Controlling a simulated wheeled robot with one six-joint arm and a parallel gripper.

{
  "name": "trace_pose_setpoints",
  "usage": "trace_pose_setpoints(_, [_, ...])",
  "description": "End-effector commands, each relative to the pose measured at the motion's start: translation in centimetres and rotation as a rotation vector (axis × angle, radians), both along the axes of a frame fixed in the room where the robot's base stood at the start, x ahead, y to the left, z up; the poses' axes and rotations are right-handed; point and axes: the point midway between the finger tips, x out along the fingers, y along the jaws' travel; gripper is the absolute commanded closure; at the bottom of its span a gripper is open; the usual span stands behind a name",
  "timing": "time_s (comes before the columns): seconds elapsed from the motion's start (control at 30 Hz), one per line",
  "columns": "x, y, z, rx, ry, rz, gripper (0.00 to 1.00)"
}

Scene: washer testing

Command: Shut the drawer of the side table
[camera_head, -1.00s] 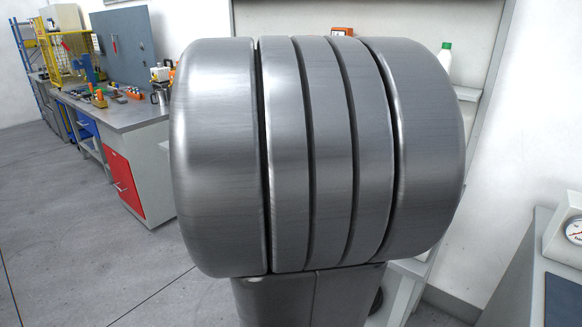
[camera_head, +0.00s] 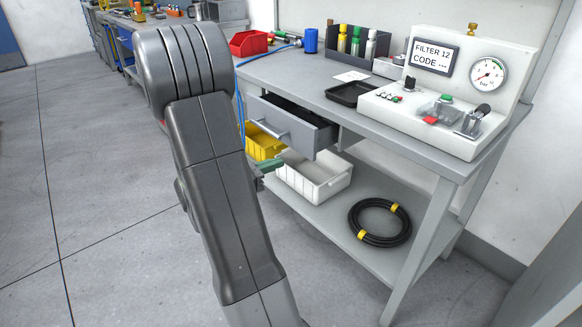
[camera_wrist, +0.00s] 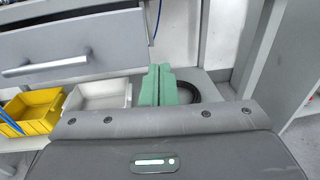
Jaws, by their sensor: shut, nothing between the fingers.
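The side table (camera_head: 400,138) is a grey bench with a lower shelf. Its grey drawer (camera_head: 283,127) is pulled partly out, with a bar handle on its front; the dark inside shows from above. In the wrist view the drawer front (camera_wrist: 75,48) fills the upper left, with its handle (camera_wrist: 45,67) crossing it. My gripper (camera_head: 272,167) has green fingers and is low in front of the table, below the drawer, partly hidden behind my arm. In the wrist view the green fingers (camera_wrist: 159,84) are together, empty, right of and apart from the drawer front.
On the lower shelf are a yellow bin (camera_head: 262,143), a white bin (camera_head: 315,178) and a coiled black hose (camera_head: 380,222). The tabletop holds a test unit (camera_head: 440,95), a black tray (camera_head: 352,94) and a red bin (camera_head: 249,43). Floor at left is clear.

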Motion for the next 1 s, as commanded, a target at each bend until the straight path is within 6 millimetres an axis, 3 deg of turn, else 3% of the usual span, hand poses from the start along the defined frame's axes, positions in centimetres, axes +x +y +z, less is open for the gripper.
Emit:
trace_pose_setpoints(0.03, [0.6,1.0,-1.5,-0.022,-0.008,0.031,1.0])
trace_pose_setpoints(0.17, [1.3,2.4,-2.0,-0.05,-0.031,0.079,1.0])
trace_pose_setpoints(0.33, [1.9,2.1,-1.9,-0.056,-0.037,0.088,1.0])
trace_pose_setpoints(1.0, [8.0,-6.5,-2.1,-0.055,-0.036,0.083,1.0])
